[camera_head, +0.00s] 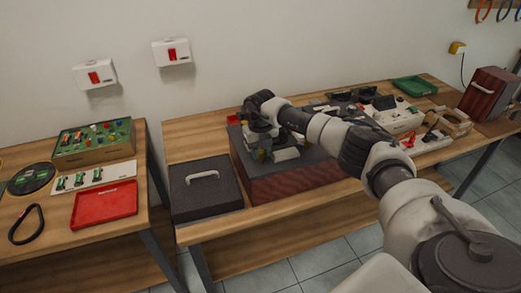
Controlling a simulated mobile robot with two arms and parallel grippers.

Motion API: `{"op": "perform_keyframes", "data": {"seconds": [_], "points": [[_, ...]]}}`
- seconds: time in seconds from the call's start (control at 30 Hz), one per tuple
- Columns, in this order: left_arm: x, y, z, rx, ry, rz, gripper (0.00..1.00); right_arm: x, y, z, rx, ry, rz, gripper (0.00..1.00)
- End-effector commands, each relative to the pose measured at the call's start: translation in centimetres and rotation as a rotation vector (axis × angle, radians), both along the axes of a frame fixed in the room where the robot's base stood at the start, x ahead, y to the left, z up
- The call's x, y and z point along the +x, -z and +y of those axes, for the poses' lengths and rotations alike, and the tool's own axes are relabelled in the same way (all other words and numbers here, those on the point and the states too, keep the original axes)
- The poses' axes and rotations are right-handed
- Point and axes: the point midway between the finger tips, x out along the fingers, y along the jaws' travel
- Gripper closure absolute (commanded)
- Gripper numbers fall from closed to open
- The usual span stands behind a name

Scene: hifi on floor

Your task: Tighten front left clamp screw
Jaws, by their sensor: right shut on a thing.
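My right arm reaches in from the lower right to a wide box (300,186) with a dark grey top and a reddish wood-like front on the middle table. My right gripper (261,148) points down over the left part of the box top. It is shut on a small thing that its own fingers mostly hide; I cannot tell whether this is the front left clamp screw. A pale block (286,154) lies on the box top just right of the gripper. The clamp and its screws are too small and covered to make out. My left gripper is not in view.
A black case (205,190) with a light handle stands left of the box. A white device (398,118), a green tray (415,86) and a red-brown case (488,94) are farther right. The left table bears a red tray (104,204) and a green panel box (94,142).

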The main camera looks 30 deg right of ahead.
Motion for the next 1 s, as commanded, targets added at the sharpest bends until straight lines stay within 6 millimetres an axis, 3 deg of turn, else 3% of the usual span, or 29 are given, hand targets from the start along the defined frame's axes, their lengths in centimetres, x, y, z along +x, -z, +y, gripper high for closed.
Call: {"op": "perform_keyframes", "data": {"seconds": [0.63, 0.67, 0.8, 1.0], "points": [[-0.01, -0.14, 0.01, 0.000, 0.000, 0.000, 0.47, 0.11, -0.21, -0.08, 0.000, 0.058, -0.005, 0.96], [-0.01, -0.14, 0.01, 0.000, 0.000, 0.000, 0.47, 0.11, -0.21, -0.08, 0.000, 0.057, -0.005, 0.71], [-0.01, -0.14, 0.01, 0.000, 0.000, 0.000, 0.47, 0.08, -0.15, -0.07, 0.000, 0.057, -0.003, 0.50], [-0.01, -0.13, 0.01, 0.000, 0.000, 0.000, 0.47, 0.04, -0.08, -0.03, 0.000, 0.055, -0.002, 0.47]]}}
